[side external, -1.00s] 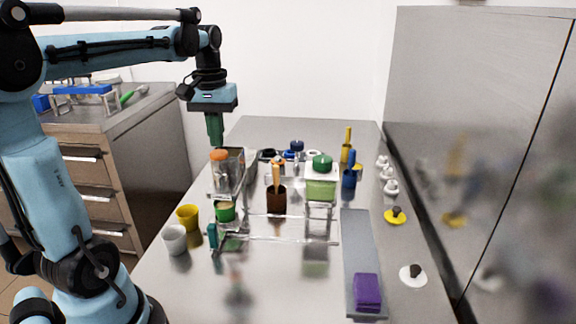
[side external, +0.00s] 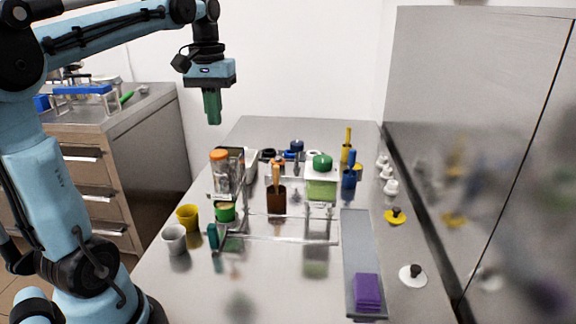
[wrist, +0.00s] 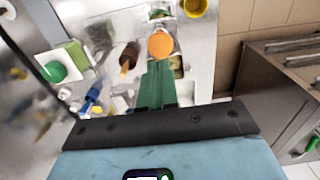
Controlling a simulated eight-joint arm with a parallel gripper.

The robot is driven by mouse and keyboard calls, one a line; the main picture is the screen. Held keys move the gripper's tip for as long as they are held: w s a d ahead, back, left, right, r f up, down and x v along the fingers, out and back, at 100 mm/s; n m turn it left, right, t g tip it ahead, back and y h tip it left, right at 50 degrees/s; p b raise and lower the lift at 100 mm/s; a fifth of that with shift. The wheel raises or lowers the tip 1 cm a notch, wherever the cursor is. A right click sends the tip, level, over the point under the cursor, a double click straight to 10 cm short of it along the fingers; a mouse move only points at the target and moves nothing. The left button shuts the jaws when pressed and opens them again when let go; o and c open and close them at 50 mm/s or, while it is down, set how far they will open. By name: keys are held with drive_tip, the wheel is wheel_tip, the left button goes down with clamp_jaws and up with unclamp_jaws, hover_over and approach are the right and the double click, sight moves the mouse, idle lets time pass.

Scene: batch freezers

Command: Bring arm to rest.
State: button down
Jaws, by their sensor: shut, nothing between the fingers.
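My gripper (side external: 213,121) hangs in the air above the far left part of the steel table (side external: 270,290), its green fingers pointing down. The fingers are together and hold nothing. In the wrist view the shut green fingers (wrist: 157,68) show next to an orange-lidded jar (wrist: 161,45), which stands lower down on the table. In the side view the orange-lidded jar (side external: 219,175) is below my fingers with a clear gap between.
A purple block (side external: 367,291) lies at front right. A drawer cabinet (side external: 120,170) stands left.

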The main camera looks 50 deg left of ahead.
drive_tip(key=d+f+m+t, duration=0.3)
drive_tip(key=d+f, duration=0.3)
drive_tip(key=d, duration=0.3)
drive_tip(key=s+d+f+m+t, duration=0.1)
drive_tip(key=d+f+m+t, duration=0.3)
drive_tip(key=d, duration=0.5)
wheel_tip(320, 180, down, 3)
drive_tip(key=shift+s+r+m, duration=0.1)
drive_tip(key=shift+s+m, duration=0.05)
drive_tip(key=shift+m, duration=0.85)
